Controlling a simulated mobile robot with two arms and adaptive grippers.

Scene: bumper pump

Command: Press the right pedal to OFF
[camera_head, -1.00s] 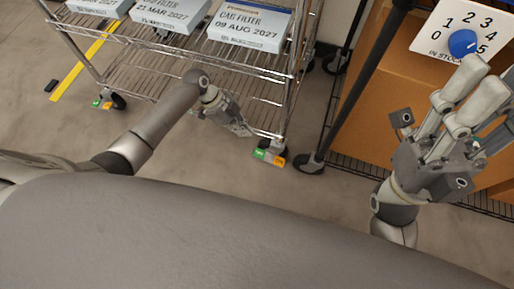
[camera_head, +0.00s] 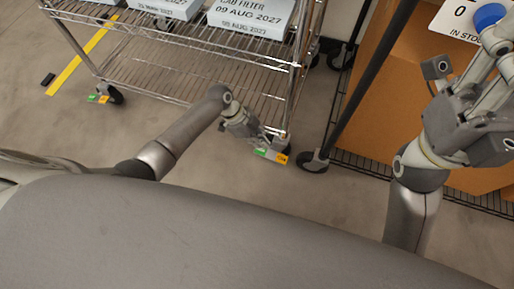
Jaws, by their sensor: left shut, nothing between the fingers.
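The right pedal (camera_head: 270,157) sits at the front right caster of the wire cart, with a green part on the left and an orange part on the right. The left pedal (camera_head: 98,99), also green and orange, is at the cart's front left caster. My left gripper (camera_head: 259,138) is shut and empty, pointing down just above the right pedal in the picture. I cannot tell whether it touches the pedal. My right gripper (camera_head: 490,65) is raised at the right, in front of a brown carton, its fingers partly cut off by the picture edge.
The wire cart (camera_head: 180,75) holds blue-grey labelled boxes (camera_head: 250,18). A dark rack post and caster (camera_head: 313,162) stand close right of the right pedal. Floor before the cart is open.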

